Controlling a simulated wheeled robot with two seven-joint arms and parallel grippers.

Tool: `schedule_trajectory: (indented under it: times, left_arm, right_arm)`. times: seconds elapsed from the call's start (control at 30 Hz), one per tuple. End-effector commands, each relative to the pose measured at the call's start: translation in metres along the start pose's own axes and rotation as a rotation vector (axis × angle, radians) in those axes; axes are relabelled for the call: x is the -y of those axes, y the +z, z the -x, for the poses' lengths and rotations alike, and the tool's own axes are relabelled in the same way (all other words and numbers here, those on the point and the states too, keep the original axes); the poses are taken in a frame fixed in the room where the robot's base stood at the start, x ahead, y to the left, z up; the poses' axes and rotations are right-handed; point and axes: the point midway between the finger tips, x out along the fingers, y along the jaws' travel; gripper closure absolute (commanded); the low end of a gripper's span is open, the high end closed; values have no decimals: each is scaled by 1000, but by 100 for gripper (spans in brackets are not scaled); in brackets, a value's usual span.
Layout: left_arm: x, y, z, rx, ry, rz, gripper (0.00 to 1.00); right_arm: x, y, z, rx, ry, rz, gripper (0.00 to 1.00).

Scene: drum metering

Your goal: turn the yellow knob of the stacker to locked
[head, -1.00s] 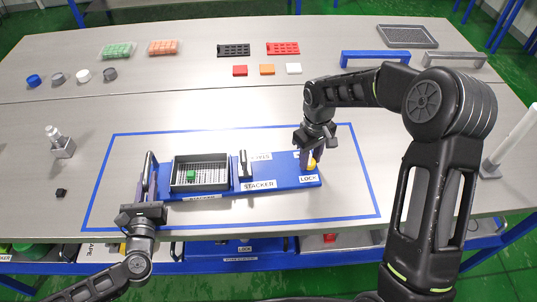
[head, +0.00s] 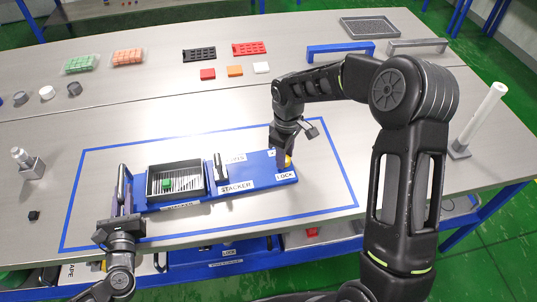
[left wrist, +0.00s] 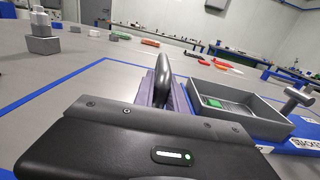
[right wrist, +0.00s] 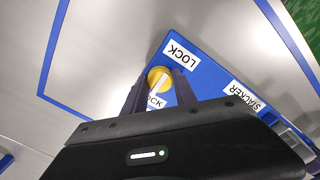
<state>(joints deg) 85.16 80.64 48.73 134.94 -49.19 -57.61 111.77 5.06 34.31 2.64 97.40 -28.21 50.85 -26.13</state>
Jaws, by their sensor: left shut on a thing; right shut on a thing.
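The blue stacker (head: 240,187) lies on the table with a grey tray (head: 203,182) on it that holds a green cube (head: 167,184). Its yellow knob (right wrist: 154,74) sits at the right end and also shows in the head view (head: 288,161). In the right wrist view a white mark runs across the knob; a LOCK label (right wrist: 181,54) lies beside it, and another label is partly hidden. My right gripper (head: 285,152) is shut on the knob, one finger on each side. My left gripper (head: 122,213) is shut on the grey upright handle (left wrist: 163,73) at the stacker's left end.
A blue tape outline (head: 345,178) surrounds the stacker. A grey T-shaped lever (head: 217,168) stands beside the tray. A metal block with a knob (head: 28,165) and a small black piece (head: 34,215) lie at the left. A white post (head: 480,115) stands at the right.

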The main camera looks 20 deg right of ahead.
Motion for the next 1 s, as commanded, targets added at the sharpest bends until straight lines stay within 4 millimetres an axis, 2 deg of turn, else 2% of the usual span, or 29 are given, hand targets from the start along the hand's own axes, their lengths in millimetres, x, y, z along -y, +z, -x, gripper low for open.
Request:
schedule_trajectory:
  times: [0.03, 0.07, 0.3, 0.67, 0.87, 1.0]
  left_arm:
    - [0, 0, 0, -1, 1, 0, 100]
    - [0, 0, 0, -1, 1, 0, 100]
    - [0, 0, 0, 0, 1, 0, 100]
    - [0, 0, 0, 0, 1, 0, 100]
    - [0, 0, 0, 0, 1, 0, 100]
    - [0, 0, 0, 0, 1, 0, 100]
  right_arm:
    - [-1, 0, 1, -1, 2, 2, 100]
    - [-1, 0, 1, -1, 2, 1, 64]
    - [0, 0, 0, 0, 1, 0, 45]
    - [0, 0, 4, -1, 1, -1, 45]
    - [-1, -1, 28, -4, 4, -1, 45]
    - [-1, -1, 57, -5, 4, -1, 45]
